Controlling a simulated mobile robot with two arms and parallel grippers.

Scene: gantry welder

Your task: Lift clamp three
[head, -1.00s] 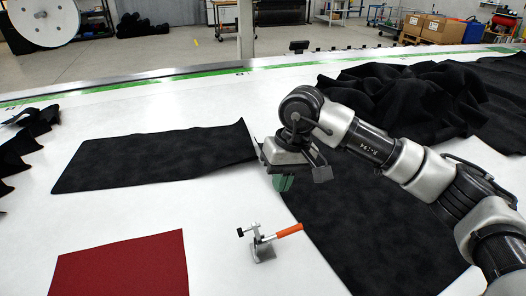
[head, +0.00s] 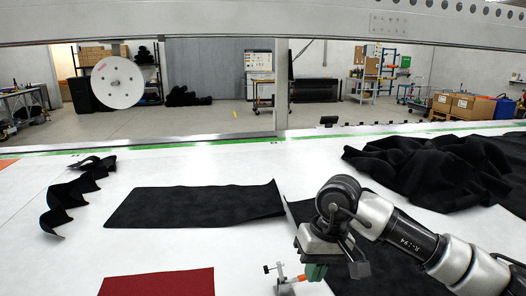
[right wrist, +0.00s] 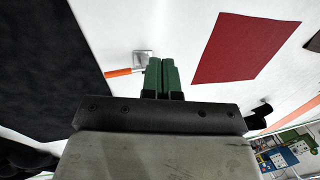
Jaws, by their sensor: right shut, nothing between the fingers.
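The green fingers (right wrist: 161,64) are together in the right wrist view. I cannot tell whether they touch the clamp. My left gripper is not in view.
A flat black cloth (head: 195,206) and a red cloth (head: 157,283) lie on the white table (head: 240,165). Crumpled black fabric (head: 435,170) is heaped at right, and a curled black strip (head: 70,195) lies at left. White table is bare around the clamp's left side.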

